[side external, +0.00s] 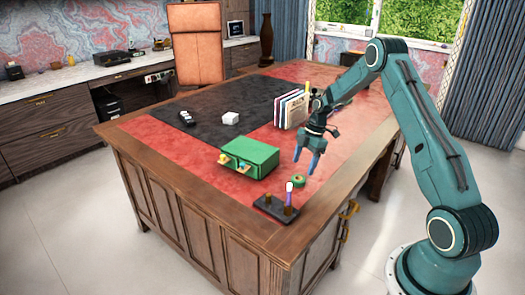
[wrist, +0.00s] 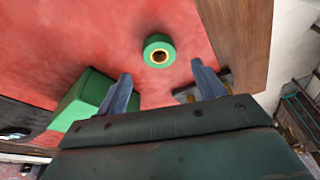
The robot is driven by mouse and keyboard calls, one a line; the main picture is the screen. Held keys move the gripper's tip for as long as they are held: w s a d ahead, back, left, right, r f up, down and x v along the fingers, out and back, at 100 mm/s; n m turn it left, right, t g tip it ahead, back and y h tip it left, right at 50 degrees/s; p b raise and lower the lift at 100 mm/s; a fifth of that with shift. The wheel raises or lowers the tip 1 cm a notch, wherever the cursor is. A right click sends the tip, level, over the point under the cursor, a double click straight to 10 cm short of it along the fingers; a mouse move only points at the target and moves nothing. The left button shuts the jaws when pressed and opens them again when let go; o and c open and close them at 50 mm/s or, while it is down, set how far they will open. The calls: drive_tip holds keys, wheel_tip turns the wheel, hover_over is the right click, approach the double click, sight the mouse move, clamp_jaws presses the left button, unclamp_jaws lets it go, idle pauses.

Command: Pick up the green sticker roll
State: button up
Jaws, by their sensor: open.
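The green sticker roll (side external: 299,181) lies flat on the red leather part of the desk, near its right front edge. It also shows in the wrist view (wrist: 159,50), with a yellowish ring around its dark centre hole, beyond the fingertips and roughly midway between them. My gripper (side external: 307,160) is above the desk, fingers pointing down, over and close to the roll. In the wrist view its two blue fingers (wrist: 160,72) are spread apart with nothing between them. The roll stands apart from the fingers.
A green box with small drawers (side external: 249,157) stands left of the roll. A dark pen stand (side external: 276,208) with an upright purple-and-white item (side external: 289,192) is in front. Upright books (side external: 291,109) stand behind my gripper.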

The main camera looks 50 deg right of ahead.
drive_tip(key=shift+a+f, duration=0.1)
drive_tip(key=shift+f, duration=0.2)
drive_tip(key=shift+x, duration=2.6)
drive_tip(key=c, duration=1.1)
drive_tip(key=shift+o, duration=0.2)
drive_tip(key=shift+r, duration=0.15)
wheel_tip(320, 180, up, 20)
drive_tip(key=shift+w+f, duration=0.1)
drive_tip(key=shift+f, duration=0.1)
